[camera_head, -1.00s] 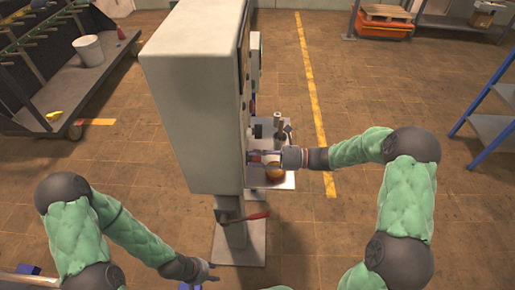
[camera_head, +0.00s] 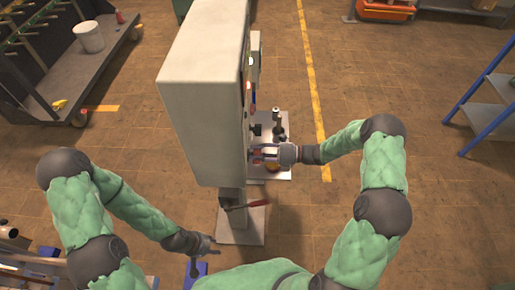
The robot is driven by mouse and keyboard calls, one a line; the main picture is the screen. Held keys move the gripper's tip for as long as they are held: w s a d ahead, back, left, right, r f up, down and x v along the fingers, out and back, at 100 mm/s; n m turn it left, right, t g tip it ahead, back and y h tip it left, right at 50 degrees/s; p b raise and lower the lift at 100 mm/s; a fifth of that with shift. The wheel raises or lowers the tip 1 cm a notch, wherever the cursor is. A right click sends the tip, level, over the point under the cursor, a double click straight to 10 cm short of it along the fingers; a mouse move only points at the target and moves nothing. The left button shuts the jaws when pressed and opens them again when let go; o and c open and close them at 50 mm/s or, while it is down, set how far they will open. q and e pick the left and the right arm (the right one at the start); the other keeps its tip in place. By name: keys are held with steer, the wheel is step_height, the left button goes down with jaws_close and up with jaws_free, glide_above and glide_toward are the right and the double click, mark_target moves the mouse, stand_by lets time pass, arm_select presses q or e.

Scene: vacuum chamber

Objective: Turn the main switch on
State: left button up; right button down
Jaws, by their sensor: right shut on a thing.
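The grey control cabinet (camera_head: 200,95) stands on a post, with its front panel facing right and seen almost edge-on. My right gripper (camera_head: 258,154) is at the lower part of that panel, shut on a small part there that looks like the main switch. The fingers mostly hide the switch, so its turned position cannot be read. My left gripper (camera_head: 203,256) hangs low at the front, left of the post's base and apart from the cabinet. Its fingers are too small to judge.
A small stand (camera_head: 280,133) with items is behind my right gripper. A cart (camera_head: 85,75) with a white bucket (camera_head: 88,37) is at left, a blue shelf (camera_head: 488,105) at right.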

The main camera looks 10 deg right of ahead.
steer(key=shift+w+d+f+m+p, duration=0.1)
steer(key=shift+m+p, duration=0.35)
steer(key=shift+m, duration=0.5)
steer(key=shift+w+m+p, duration=0.1)
steer(key=shift+m+p, duration=0.35)
steer(key=shift+m, duration=0.5)
steer(key=c, duration=1)
jaws_free()
steer(key=shift+f, duration=0.1)
steer(key=shift+c, duration=0.2)
steer(key=v, duration=1.2)
